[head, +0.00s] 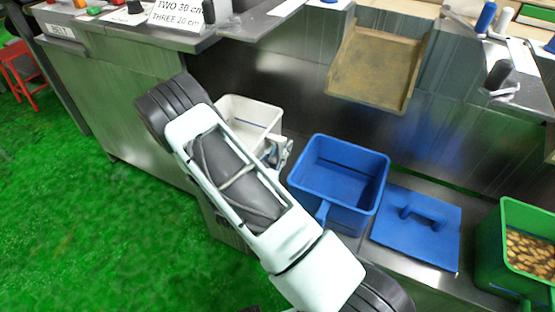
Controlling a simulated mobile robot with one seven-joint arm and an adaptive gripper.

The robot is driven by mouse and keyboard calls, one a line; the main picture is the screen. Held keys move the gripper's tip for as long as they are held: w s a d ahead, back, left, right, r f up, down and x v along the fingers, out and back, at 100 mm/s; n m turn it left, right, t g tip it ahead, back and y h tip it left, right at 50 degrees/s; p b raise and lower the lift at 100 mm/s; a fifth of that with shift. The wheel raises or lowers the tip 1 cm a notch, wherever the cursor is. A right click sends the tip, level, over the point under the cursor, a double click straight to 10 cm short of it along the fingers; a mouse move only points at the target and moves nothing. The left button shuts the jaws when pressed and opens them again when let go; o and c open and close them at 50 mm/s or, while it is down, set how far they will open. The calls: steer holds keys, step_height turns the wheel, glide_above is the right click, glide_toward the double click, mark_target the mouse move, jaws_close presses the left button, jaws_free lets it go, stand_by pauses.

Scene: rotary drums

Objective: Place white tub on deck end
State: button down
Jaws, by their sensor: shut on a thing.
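The white tub (252,112) is in the middle of the head view, left of the blue tub. It looks upright and empty, and my arm covers its left side and lower part. My gripper (280,152) is at the tub's near right corner, shut on the tub; the exact grip is partly hidden behind my arm. The metal deck (400,262) runs along the machine's front, and the tub is over or on its left end. I cannot tell whether its base touches the deck.
A blue tub (340,172) stands on the deck close to the right of the white tub. A flat blue lid (417,226) with a handle lies beside it. A green tub (515,255) with brown pieces is farther right. A brownish chute (377,65) hangs above.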

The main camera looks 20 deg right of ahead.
step_height(320, 180, down, 4)
steer(key=shift+f+b, duration=0.1)
steer(key=shift+b, duration=0.55)
steer(key=c, duration=2.3)
jaws_free()
steer(key=shift+f, duration=0.1)
steer(key=o, duration=0.4)
steer(key=shift+r, duration=0.3)
steer(key=p+v, duration=0.1)
steer(key=v, duration=1.1)
steer(key=shift+f+p, duration=0.1)
steer(key=shift+p, duration=0.3)
